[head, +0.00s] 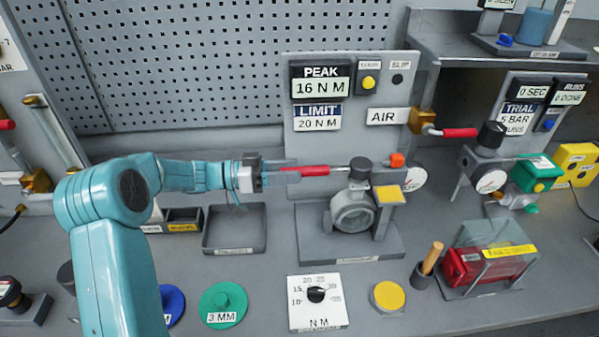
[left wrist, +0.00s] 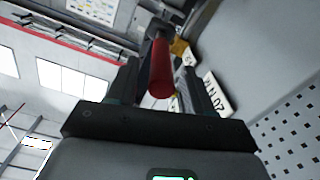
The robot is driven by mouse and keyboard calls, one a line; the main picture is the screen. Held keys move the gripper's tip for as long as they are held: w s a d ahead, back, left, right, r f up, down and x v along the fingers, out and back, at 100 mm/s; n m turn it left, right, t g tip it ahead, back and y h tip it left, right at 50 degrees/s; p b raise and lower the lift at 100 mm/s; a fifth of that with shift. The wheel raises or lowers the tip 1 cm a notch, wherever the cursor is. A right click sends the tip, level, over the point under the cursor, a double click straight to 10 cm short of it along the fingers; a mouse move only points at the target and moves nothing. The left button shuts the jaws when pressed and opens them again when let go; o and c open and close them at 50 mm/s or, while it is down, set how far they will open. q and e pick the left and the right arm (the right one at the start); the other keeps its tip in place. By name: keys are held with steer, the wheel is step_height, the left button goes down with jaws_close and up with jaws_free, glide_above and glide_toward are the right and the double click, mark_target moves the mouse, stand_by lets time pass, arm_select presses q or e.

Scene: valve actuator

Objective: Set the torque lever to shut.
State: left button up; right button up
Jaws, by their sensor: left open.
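The torque lever (head: 310,170) has a red grip and a thin metal rod that runs right to a black hub (head: 361,166) on top of the grey valve body (head: 353,210). It points left, about level in the head view. My left gripper (head: 292,172) comes from the left at the grip's free end. In the left wrist view the red grip (left wrist: 161,70) lies between the two open fingers (left wrist: 163,88), with the black hub beyond it. Whether a finger touches the grip I cannot tell. My right gripper is not in view.
Behind the valve stands a panel with a PEAK display (head: 321,82) and AIR label. A red-handled air valve (head: 458,132) and gauge (head: 415,176) sit right. An empty grey tray (head: 236,247) lies below my gripper. A torque dial (head: 317,300) and yellow disc (head: 388,296) lie in front.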

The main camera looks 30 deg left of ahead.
arm_select(q)
steer(key=b+v, duration=0.2)
steer(key=v, duration=1.1)
steer(key=shift+s+a, duration=0.1)
